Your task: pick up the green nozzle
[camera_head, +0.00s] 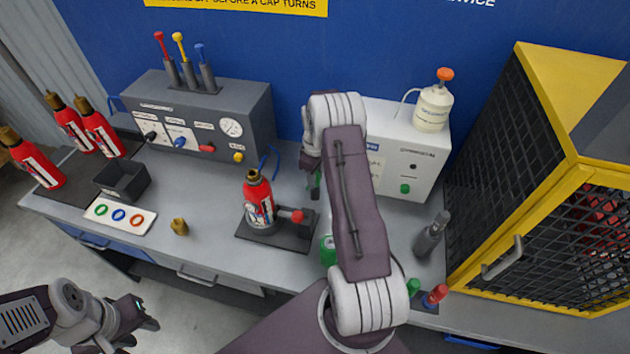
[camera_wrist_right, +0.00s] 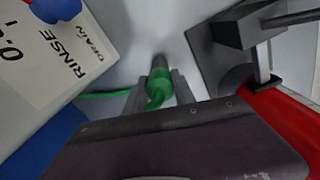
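The green nozzle (camera_wrist_right: 159,88) has a green body and a grey tip in the right wrist view, with a green hose leading off to the left. My right gripper (camera_wrist_right: 159,92) has one finger close against each side of the green body and looks shut on it. In the head view the nozzle shows as a small green piece (camera_head: 316,184) at my right gripper (camera_head: 312,172), partly hidden by my arm. I cannot tell whether its tip touches the bench. My left gripper (camera_head: 140,328) is open and empty in front of the bench at lower left.
A red extinguisher (camera_head: 258,202) stands on a dark plate left of my right arm. The grey gauge panel (camera_head: 240,97) and white dispenser box (camera_head: 412,160) stand behind. A grey bottle (camera_head: 432,236) and the yellow-framed cage (camera_head: 500,180) are at right. Bare bench lies around a brass piece (camera_head: 180,226).

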